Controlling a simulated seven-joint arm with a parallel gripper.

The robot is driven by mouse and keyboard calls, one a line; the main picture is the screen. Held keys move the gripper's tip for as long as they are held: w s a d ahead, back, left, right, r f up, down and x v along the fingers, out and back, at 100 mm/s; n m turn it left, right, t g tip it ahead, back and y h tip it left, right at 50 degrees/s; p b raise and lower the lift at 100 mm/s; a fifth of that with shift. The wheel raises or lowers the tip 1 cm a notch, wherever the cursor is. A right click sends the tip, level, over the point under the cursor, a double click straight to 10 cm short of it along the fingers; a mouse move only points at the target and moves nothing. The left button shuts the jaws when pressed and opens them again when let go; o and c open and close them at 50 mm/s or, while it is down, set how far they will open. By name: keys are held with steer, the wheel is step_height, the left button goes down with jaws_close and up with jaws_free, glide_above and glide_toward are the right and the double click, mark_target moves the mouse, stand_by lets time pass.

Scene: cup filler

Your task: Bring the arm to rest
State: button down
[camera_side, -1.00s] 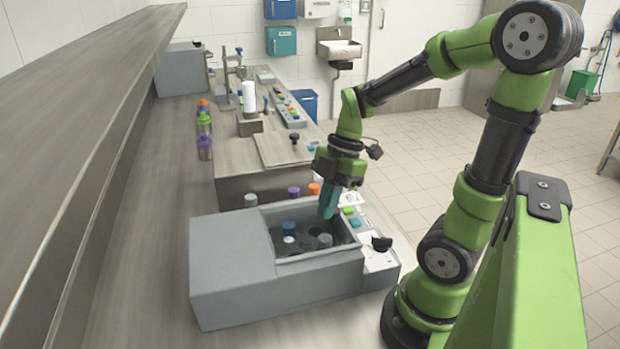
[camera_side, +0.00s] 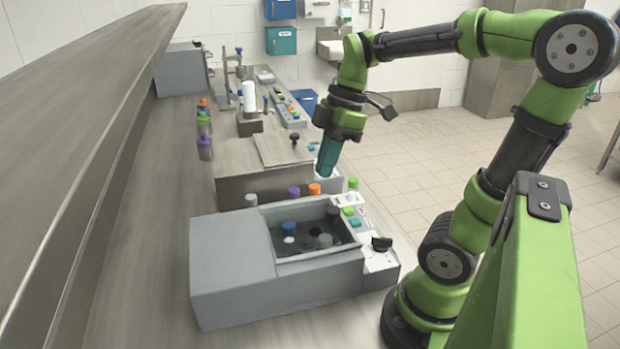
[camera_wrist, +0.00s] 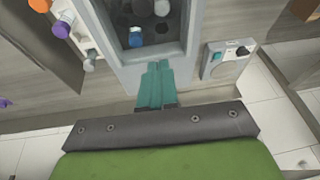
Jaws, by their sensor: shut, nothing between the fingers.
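My gripper (camera_side: 327,172) is shut and empty, with its teal fingers pointing down. It hangs in the air above and behind the right rear part of the grey machine (camera_side: 230,265). In the wrist view, the shut fingers (camera_wrist: 158,68) show at the centre, in front of the machine's open well (camera_wrist: 150,48). The well holds several capped items, among them one with a blue cap (camera_side: 288,227). My fingers touch nothing that I can see.
Behind the machine stand a purple cap (camera_side: 294,192), an orange cap (camera_side: 314,188) and a green cap (camera_side: 353,183). A long shelf (camera_side: 75,110) runs at the left.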

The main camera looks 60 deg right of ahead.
steer(key=a+m+t+h, duration=0.1)
steer(key=a+m+t, duration=0.4)
steer(key=a+m, duration=0.4)
steer(key=shift+s+m, duration=0.45)
steer(key=shift+m, duration=1.95)
